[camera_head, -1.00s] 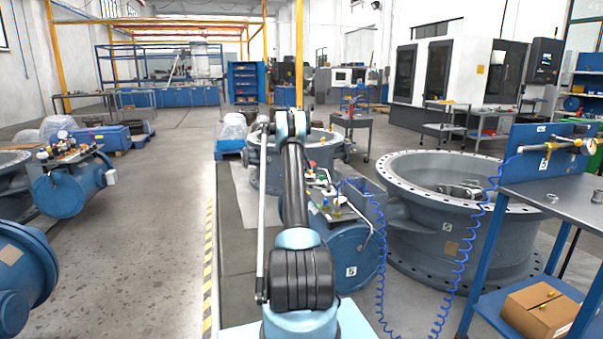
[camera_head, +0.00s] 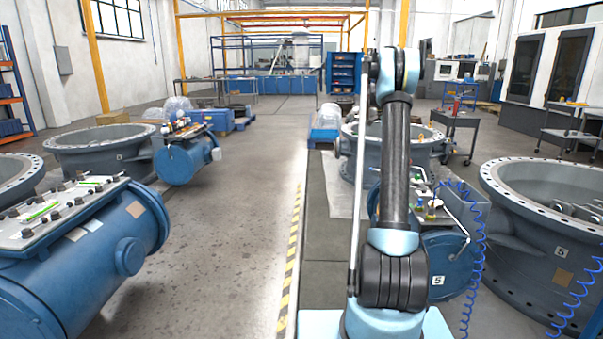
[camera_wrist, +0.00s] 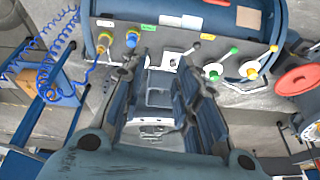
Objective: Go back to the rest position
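My gripper (camera_wrist: 158,75) shows in the wrist view with its two fingers apart and nothing between them. It points at a blue valve actuator (camera_wrist: 170,20) with a panel of knobs and small levers, and looks apart from it. In the head view my arm stands folded up right of the middle, and I cannot make out the fingers there. The same kind of blue actuator marked 5 (camera_head: 455,262) sits just right of and partly behind my arm, with a lever panel on top.
A large grey valve body (camera_head: 535,250) stands at right, with coiled blue hoses (camera_head: 478,250) before it. Blue actuators (camera_head: 85,250) and valve rings (camera_head: 100,145) line the left. The grey floor aisle (camera_head: 245,200) beside the yellow-black stripe is clear. A dark trolley (camera_head: 455,130) stands behind.

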